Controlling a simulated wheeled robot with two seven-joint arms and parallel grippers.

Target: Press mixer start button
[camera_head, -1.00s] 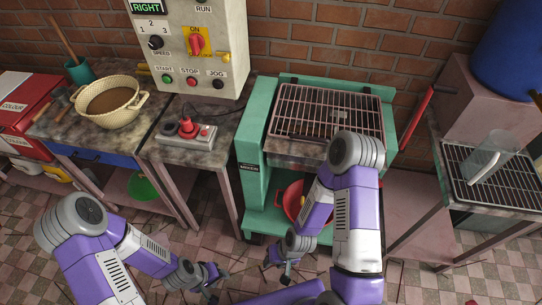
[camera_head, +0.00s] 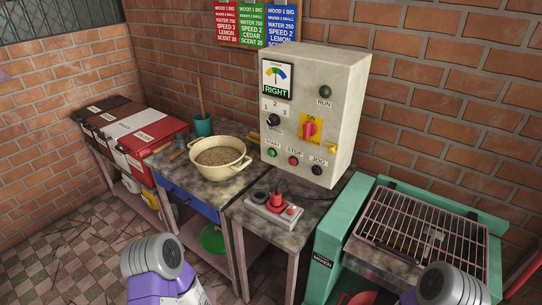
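The grey control box (camera_head: 340,110) stands against the brick wall, behind the small worktable. On its front are the green START button (camera_head: 272,153), the red STOP button (camera_head: 293,160) and the black JOG button (camera_head: 317,170), in a row near the bottom. Above them are a black speed knob (camera_head: 273,120), a red switch (camera_head: 309,130) on a yellow ON plate, and a RUN lamp (camera_head: 326,91) that looks dark green. A dial (camera_head: 275,78) reads RIGHT. The green mixer (camera_head: 330,245) with a wire grille (camera_head: 420,232) stands at the right. Only upper parts of my arms show; both grippers are out of view.
A small pendant with a red knob (camera_head: 274,207) lies on the worktable (camera_head: 265,232) below the box. A bowl of brown mix (camera_head: 218,160) and a teal cup (camera_head: 203,126) stand to its left. Lidded bins (camera_head: 145,135) line the left wall. Recipe cards (camera_head: 254,25) hang above.

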